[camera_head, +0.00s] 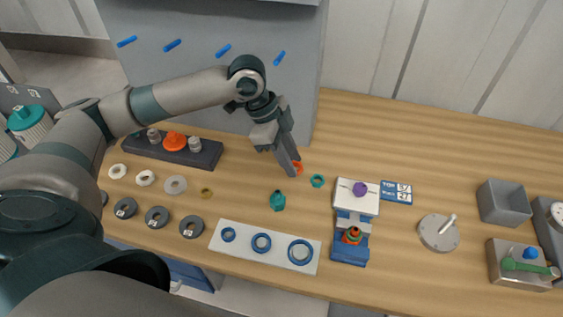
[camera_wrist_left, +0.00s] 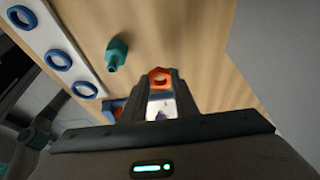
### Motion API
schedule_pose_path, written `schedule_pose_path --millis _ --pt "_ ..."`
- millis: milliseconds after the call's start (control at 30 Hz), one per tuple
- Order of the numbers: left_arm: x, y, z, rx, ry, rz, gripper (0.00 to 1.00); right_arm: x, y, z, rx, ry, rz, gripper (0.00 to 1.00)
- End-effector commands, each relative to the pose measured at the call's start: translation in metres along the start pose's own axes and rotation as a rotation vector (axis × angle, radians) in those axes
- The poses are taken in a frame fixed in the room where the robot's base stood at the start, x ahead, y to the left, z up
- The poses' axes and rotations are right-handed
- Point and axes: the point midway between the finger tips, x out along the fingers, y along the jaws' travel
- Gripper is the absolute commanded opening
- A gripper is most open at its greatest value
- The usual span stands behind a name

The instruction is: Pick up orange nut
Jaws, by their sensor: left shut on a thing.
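The orange nut (camera_head: 299,169) is a small hexagonal ring at the tips of my left gripper (camera_head: 292,172), on or just above the wooden table. In the left wrist view the orange nut (camera_wrist_left: 151,77) sits between the two fingertips, its hole visible. My left gripper (camera_wrist_left: 160,80) is shut on it, pointing down. In the head view the fingers hide part of the nut. I cannot tell whether it touches the table. My right gripper is not in view.
A teal ring (camera_head: 317,181) lies close to the right and a teal fitting (camera_head: 278,201) in front. A white board (camera_head: 240,246) with blue rings is nearer. A blue stand (camera_head: 349,251) is to the right. A grey cabinet (camera_head: 215,90) rises behind the gripper.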

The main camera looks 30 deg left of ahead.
Motion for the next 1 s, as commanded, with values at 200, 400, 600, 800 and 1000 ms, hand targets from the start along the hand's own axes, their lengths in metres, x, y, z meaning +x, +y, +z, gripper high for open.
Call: schedule_pose_path --millis 200,400,600,800,1000 --pt "-0.009 0.024 -0.043 0.007 0.004 -0.002 0.06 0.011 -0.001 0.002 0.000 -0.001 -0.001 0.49" --pt "-0.015 0.039 -0.067 0.004 0.001 -0.001 0.06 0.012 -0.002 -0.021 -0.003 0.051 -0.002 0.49" --pt "-0.018 0.044 -0.077 0.001 -0.001 -0.001 0.06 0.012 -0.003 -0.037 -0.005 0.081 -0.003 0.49" --pt "-0.019 0.045 -0.077 0.000 -0.001 -0.001 0.06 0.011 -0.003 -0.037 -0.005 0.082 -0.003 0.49" --pt "-0.019 0.045 -0.077 0.000 -0.001 -0.001 0.06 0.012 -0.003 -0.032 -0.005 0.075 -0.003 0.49"
